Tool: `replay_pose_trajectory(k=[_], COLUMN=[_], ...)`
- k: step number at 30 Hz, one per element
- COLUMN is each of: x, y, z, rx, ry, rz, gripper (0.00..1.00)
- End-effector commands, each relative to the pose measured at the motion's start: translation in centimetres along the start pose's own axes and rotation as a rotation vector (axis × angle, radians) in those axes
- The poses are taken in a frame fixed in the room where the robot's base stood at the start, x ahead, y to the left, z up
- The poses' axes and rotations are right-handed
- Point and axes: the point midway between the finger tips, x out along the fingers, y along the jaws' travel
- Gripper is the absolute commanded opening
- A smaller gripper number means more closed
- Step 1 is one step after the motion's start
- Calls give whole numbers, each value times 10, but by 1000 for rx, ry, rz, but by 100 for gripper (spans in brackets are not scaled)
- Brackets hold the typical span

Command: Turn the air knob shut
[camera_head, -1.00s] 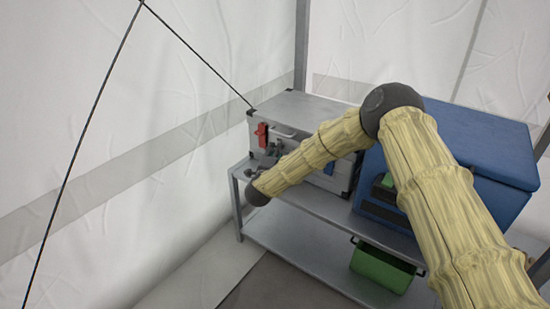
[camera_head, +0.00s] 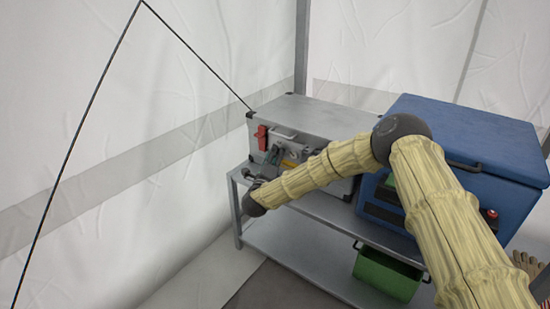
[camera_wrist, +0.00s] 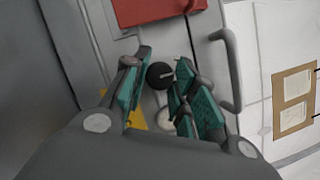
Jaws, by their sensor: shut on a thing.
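The air knob (camera_wrist: 160,75) is a round black knob with a short white mark, lying nearly level in the wrist view. It sits on the front of the grey metal case (camera_head: 325,116). My gripper (camera_wrist: 158,80) has its green-padded fingers on either side of the knob and is shut on it. In the head view my gripper (camera_head: 257,182) is small and dark, at the case's lower left front. The knob cannot be made out clearly there.
A red part (camera_head: 262,138) and a bar handle (camera_wrist: 230,70) are close to my fingers. A blue box (camera_head: 470,135) stands right of the case on the grey shelf (camera_head: 320,206). A green bin (camera_head: 387,274) is below. White tent wall lies left.

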Motion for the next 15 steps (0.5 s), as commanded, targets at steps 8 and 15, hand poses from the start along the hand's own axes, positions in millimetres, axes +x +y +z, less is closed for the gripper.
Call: replay_pose_trajectory(k=[8,15], x=[-2,-1], y=[2,1], z=[0,0], rx=[0,0], ry=[-1,0], rz=[5,3], gripper=[3,49])
